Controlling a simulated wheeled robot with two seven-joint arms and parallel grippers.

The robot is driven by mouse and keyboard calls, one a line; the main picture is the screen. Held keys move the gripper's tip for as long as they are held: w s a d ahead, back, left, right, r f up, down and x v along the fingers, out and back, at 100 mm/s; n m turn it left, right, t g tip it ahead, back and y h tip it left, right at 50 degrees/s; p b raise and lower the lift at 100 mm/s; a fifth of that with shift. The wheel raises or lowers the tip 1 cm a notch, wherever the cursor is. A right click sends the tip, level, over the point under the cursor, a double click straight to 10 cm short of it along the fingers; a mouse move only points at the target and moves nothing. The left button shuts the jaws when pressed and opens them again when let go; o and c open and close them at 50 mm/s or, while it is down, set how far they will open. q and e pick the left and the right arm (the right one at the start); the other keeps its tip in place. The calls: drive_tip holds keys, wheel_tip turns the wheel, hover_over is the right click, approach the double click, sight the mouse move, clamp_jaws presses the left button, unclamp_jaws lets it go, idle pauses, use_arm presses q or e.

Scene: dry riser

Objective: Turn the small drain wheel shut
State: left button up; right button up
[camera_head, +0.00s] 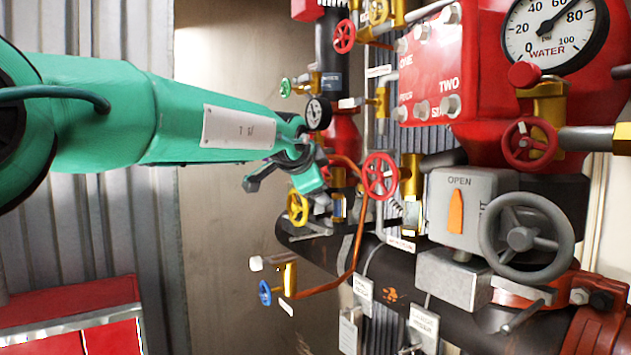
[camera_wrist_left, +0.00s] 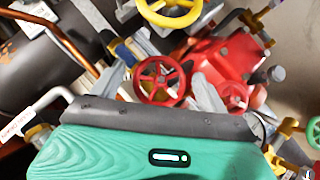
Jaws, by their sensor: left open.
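My left gripper (camera_head: 312,178) is open among the pipes in the head view, with nothing seen held. There a red wheel (camera_head: 379,176) is to its right and the yellow wheel (camera_head: 298,207) is just below it. I cannot tell whether any finger touches a wheel. A blue wheel (camera_head: 265,293) is lower left.
A large grey wheel (camera_head: 526,236) and a grey box marked OPEN (camera_head: 461,212) are at right. A thick black pipe (camera_head: 335,262), copper tube (camera_head: 350,262), pressure gauge (camera_head: 318,112) and red block (camera_head: 432,70) crowd the area. The beige wall (camera_head: 225,245) below my arm is clear.

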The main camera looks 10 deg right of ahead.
use_arm(q)
drive_tip(key=b+v, duration=0.5)
drive_tip(key=v, duration=0.8)
drive_tip(key=shift+s+a, duration=0.15)
drive_tip(key=shift+s, duration=0.1)
use_arm(e)
drive_tip(key=shift+w+a+f, duration=0.1)
drive_tip(key=shift+w+f, duration=0.35)
drive_tip(key=shift+f, duration=0.3)
drive_tip(key=shift+w+a+f, duration=0.1)
drive_tip(key=shift+w+f, duration=0.4)
drive_tip(key=shift+f, duration=0.3)
drive_tip(key=shift+w+f, duration=0.45)
drive_tip(key=shift+f, duration=0.3)
use_arm(q)
drive_tip(key=shift+c, duration=0.3)
